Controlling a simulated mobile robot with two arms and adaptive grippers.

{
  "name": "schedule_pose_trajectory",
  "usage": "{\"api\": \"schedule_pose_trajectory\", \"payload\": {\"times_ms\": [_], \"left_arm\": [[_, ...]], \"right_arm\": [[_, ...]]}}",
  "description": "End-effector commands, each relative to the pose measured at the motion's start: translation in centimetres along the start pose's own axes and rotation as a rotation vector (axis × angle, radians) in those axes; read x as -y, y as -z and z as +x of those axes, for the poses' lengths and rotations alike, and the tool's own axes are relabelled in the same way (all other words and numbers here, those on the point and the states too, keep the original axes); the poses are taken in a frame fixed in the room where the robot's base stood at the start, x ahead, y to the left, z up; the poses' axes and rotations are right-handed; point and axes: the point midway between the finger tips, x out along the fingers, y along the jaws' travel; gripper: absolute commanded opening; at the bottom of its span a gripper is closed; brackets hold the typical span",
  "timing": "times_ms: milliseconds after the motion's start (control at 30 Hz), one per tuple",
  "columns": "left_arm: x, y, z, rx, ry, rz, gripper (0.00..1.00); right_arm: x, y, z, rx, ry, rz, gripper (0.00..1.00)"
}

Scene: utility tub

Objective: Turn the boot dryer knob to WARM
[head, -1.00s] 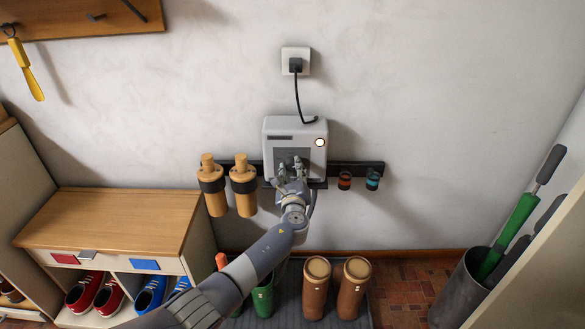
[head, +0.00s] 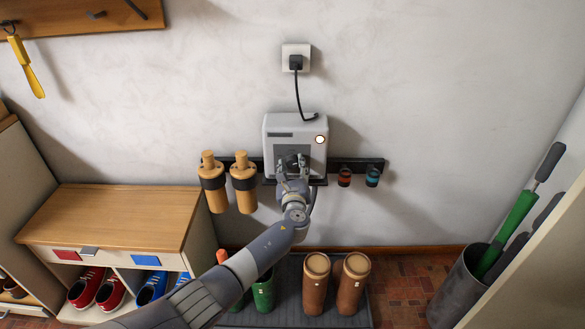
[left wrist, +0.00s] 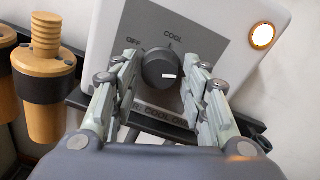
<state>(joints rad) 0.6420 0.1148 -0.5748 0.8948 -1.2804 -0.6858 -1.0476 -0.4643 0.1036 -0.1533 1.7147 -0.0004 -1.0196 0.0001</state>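The boot dryer (head: 313,125) is a light grey box on the wall, with a dark front panel. Its round dark knob (left wrist: 160,68) shows in the left wrist view, with a short white mark right of its centre. OFF is printed at its left and COOL above it; I see no WARM label, and the right finger covers part of the panel. My left gripper (head: 292,162) is in front of the panel. In the left wrist view its fingers (left wrist: 163,60) are apart, one on each side of the knob, with narrow gaps visible. My right gripper is not in view.
A round lamp (head: 320,139) glows on the dryer. A dark rail (head: 345,163) runs across below, with wooden boot forms (head: 243,180) at left and small red and blue items at right. A cord rises to the socket (head: 296,58). Boots (head: 316,285) stand beneath.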

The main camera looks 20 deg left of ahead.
Motion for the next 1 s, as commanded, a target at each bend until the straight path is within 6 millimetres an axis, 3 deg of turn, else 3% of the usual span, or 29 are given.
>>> {"api": "schedule_pose_trajectory", "payload": {"times_ms": [467,667,1000], "left_arm": [[0.0,0.1,-0.5,0.0,0.0,-0.003,0.52],[-0.1,0.1,-2.4,0.0,0.001,-0.003,0.52],[0.0,0.1,-7.4,-0.002,0.001,-0.003,0.52]], "right_arm": [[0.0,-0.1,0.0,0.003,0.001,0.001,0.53],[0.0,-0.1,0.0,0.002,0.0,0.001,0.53],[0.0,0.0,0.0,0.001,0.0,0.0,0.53]]}}
